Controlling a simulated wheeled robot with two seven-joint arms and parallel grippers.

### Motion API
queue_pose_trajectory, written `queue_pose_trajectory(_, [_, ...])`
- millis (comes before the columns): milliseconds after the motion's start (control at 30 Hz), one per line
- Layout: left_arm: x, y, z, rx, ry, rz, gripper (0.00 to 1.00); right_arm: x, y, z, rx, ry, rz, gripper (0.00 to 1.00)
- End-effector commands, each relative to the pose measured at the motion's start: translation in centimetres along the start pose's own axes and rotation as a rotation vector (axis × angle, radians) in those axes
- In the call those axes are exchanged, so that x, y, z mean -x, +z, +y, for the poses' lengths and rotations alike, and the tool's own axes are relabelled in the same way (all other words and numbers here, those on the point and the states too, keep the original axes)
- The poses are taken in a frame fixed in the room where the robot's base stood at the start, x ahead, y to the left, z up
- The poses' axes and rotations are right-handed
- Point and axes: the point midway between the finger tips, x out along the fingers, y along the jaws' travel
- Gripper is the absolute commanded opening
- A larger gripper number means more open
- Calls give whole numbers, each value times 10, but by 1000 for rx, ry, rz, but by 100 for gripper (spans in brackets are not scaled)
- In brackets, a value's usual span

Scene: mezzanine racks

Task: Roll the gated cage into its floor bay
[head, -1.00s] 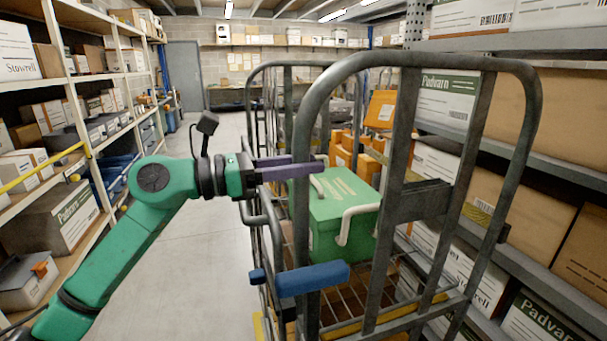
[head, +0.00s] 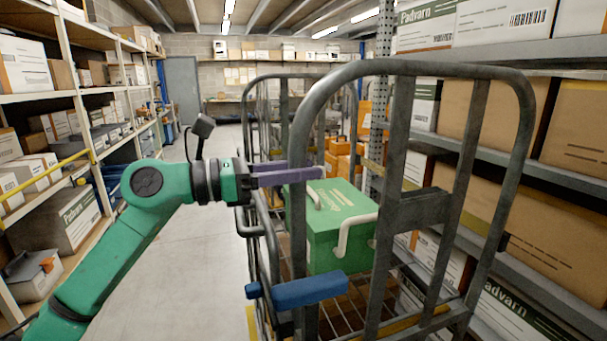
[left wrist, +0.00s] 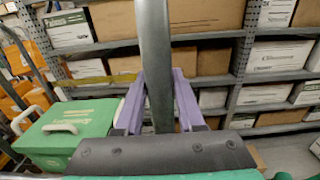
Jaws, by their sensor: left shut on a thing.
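The gated cage (head: 300,140) is a grey tube-frame roll cage in the middle of the head view, with a wire base and a blue handle-like bar (head: 310,290) low on its near side. A green lidded box with white handles (head: 325,232) sits inside it and also shows in the left wrist view (left wrist: 75,125). My left gripper (head: 318,172) reaches in from the left. In the left wrist view its purple fingers (left wrist: 164,80) are shut around a grey upright of the cage (left wrist: 155,40). My right gripper is out of view. I cannot make out the floor bay.
Loaded shelving (head: 88,120) runs along the left, and a rack with cartons (head: 560,70) stands close on the right of the cage. Orange bins (head: 345,150) are beyond the cage. The aisle floor (head: 185,260) on the left is clear back to a grey door (head: 184,90).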

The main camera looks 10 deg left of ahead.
Motion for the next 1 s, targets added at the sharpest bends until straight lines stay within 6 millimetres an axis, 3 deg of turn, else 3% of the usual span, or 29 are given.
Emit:
queue_pose_trajectory(200, [0, 1, 1, -3, 3, -3, 0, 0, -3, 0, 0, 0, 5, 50])
queue_pose_trajectory(233, [0, 0, 0, -2, 2, -2, 49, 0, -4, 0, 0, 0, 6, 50])
queue_pose_trajectory(300, [0, 0, 0, -2, 1, 0, 68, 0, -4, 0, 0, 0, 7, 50])
queue_pose_trajectory(767, [1, -3, -1, -1, -1, 3, 68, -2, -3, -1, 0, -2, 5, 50])
queue_pose_trajectory(1000, [35, -8, 0, -2, 2, 4, 68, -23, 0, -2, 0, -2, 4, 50])
